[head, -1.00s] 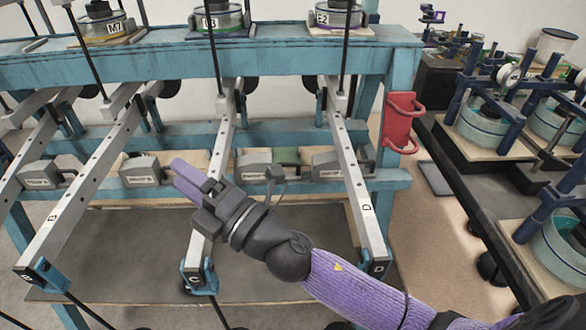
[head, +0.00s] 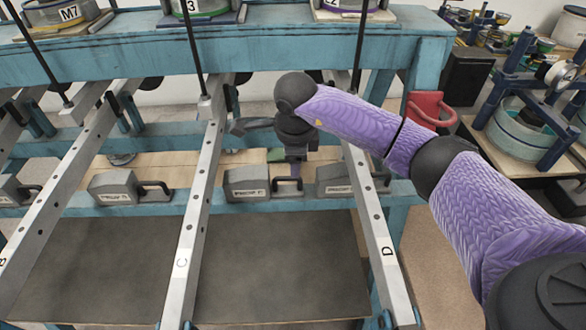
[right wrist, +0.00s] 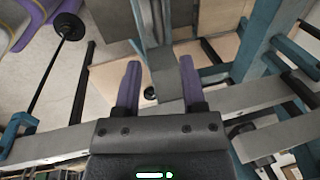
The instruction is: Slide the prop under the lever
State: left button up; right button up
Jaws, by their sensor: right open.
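Grey props with dark handles stand on the rear shelf. One prop (head: 247,185) is between lever C (head: 187,240) and lever D (head: 369,205). Another prop (head: 112,187) is left of lever C. A third prop (head: 333,180) is partly behind lever D. My right gripper (head: 293,170) points down at the handle end of the prop between C and D. In the right wrist view my right gripper (right wrist: 159,66) is open, with a grey piece (right wrist: 166,76) between its purple fingers. I cannot tell whether they touch it. My left gripper is out of view.
A blue frame beam (head: 230,48) carries round weights at the back. A red bracket (head: 430,108) is on the right post. A dark lower panel (head: 280,265) lies clear below the levers. Black rods rise close to my right forearm.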

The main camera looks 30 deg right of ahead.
aim_at(264, 183)
jog(key=f, duration=0.3)
jog(key=w+f+b, duration=0.1)
jog(key=f, duration=0.1)
jog(key=shift+d+f, duration=0.15)
jog(key=shift+d, duration=0.05)
grip_shut()
dwell(1.1)
